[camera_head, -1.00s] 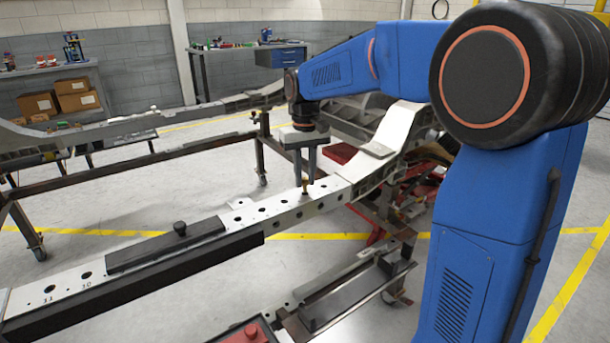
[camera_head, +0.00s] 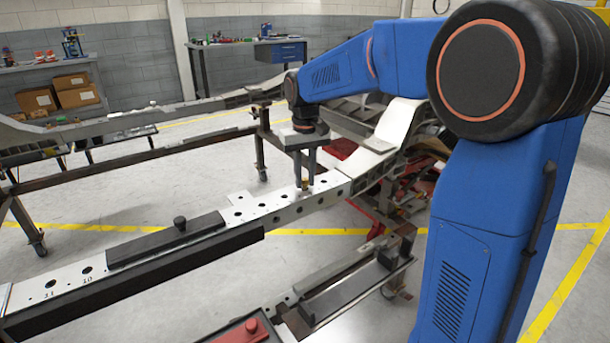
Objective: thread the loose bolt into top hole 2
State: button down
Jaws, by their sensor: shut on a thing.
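My gripper (camera_head: 305,184) points straight down over the far part of the pale chassis rail (camera_head: 318,190). Its two fingers are closed around a small brass-coloured bolt (camera_head: 304,185), upright and low at the rail's top face. I cannot tell whether the bolt's tip is inside a hole or just above it. Several dark round holes run along the rail's top to the left of the gripper. The hole under the bolt is hidden, and no number 2 can be read there. Numbers 10 and 11 show beside holes at the near left end.
A black cover with a knob (camera_head: 180,223) lies on the rail left of the gripper. A raised, curved rail section (camera_head: 385,135) rises just beyond it. A red box (camera_head: 240,332) sits at the bottom.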

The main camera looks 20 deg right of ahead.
jog(key=shift+f, duration=0.45)
dwell(0.5)
jog(key=n, duration=0.5)
jog(key=shift+s+f, duration=0.1)
jog(key=n, duration=0.5)
jog(key=m, duration=0.6)
jog(key=shift+f+m, duration=0.15)
jog(key=shift+m, duration=0.25)
jog(key=m, duration=0.3)
jog(key=shift+f+m, duration=0.1)
jog(key=shift+m, duration=0.3)
jog(key=m, duration=0.4)
